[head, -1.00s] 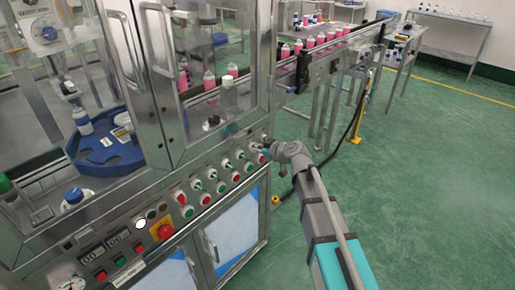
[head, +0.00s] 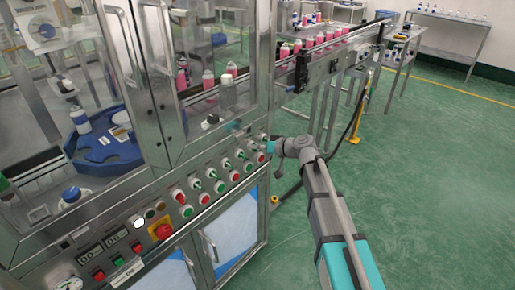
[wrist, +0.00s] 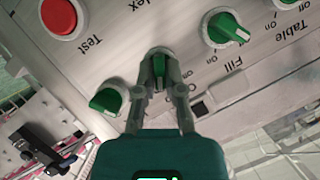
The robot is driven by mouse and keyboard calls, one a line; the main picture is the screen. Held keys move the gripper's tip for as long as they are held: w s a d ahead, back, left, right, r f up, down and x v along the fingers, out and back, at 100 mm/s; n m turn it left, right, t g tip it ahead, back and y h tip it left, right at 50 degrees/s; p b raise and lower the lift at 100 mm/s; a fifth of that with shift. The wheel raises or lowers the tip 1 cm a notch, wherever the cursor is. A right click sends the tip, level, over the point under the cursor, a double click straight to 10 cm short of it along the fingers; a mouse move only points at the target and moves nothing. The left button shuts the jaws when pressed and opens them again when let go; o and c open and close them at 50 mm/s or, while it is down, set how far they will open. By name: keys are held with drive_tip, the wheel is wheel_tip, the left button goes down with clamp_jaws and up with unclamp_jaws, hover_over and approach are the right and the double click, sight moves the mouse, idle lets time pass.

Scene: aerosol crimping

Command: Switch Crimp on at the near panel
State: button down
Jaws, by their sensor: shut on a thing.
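The near panel (head: 150,228) is the sloped metal front of the machine, with red and green buttons and green rotary switches. In the wrist view a green switch knob (wrist: 158,67) sits between my fingertips. My gripper (wrist: 160,82) is shut on this knob, one finger on each side, and the knob points nearly straight up and down in the picture. Nearby labels read Fill, Table and Test, upside down. In the head view my gripper (head: 268,147) is at the panel's right end, with its fingers hard to make out.
Another green knob (wrist: 225,30) is to the upper right, one more (wrist: 106,100) to the lower left. A red button (wrist: 59,15) is at the upper left. A yellow-based emergency stop (head: 161,231) is further along the panel. The green floor (head: 430,190) on the right is clear.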

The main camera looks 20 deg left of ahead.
idle(0.3)
drive_tip(key=c, duration=0.7)
unclamp_jaws()
drive_tip(key=shift+c, duration=0.2)
